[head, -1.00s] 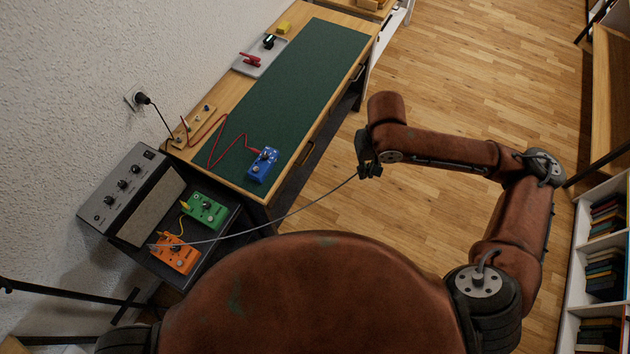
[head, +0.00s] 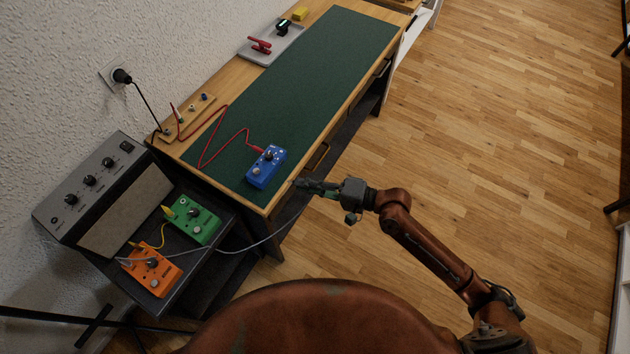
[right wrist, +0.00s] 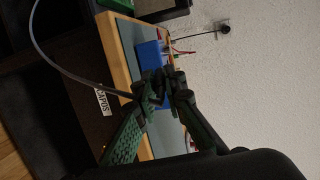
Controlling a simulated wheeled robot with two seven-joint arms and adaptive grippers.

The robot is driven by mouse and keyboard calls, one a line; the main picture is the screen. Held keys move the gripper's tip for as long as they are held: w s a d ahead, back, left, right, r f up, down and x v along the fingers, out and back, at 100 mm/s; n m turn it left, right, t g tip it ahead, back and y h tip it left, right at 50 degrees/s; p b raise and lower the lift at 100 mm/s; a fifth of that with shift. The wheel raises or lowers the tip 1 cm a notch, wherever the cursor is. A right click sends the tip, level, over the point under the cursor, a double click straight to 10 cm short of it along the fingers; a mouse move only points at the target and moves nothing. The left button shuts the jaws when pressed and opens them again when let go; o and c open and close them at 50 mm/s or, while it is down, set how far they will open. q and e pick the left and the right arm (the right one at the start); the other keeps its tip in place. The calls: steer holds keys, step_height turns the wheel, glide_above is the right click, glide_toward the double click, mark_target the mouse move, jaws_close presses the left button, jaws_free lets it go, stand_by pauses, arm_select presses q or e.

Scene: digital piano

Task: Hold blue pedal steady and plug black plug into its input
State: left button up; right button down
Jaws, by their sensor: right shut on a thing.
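The blue pedal (head: 266,167) sits on the near end of the green desk mat, with a red cable running into its far side. It also shows in the right wrist view (right wrist: 150,57), beyond the fingers. My right gripper (head: 300,185) is just right of the pedal, near the desk edge, apart from it. It is shut on the end of a grey cable (head: 270,238); in the right wrist view the cable (right wrist: 62,67) runs to the fingertips (right wrist: 163,85). The black plug itself is mostly hidden by the fingers. My left gripper is not in view.
A green pedal (head: 194,219) and an orange pedal (head: 152,270) stand by the grey amplifier (head: 92,187) at left. A grey tray (head: 270,46) with tools lies at the desk's far end. The green mat (head: 300,85) is mostly clear.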

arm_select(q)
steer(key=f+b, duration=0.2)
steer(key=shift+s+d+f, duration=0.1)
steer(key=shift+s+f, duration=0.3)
arm_select(e)
steer(key=w+d+f+m+t, duration=0.2)
steer(key=w+d+f+t, duration=0.1)
steer(key=f+t, duration=0.1)
steer(key=shift+w+d, duration=0.2)
steer(key=shift+d, duration=0.05)
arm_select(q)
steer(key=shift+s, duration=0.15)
arm_select(e)
steer(key=shift+f, duration=0.1)
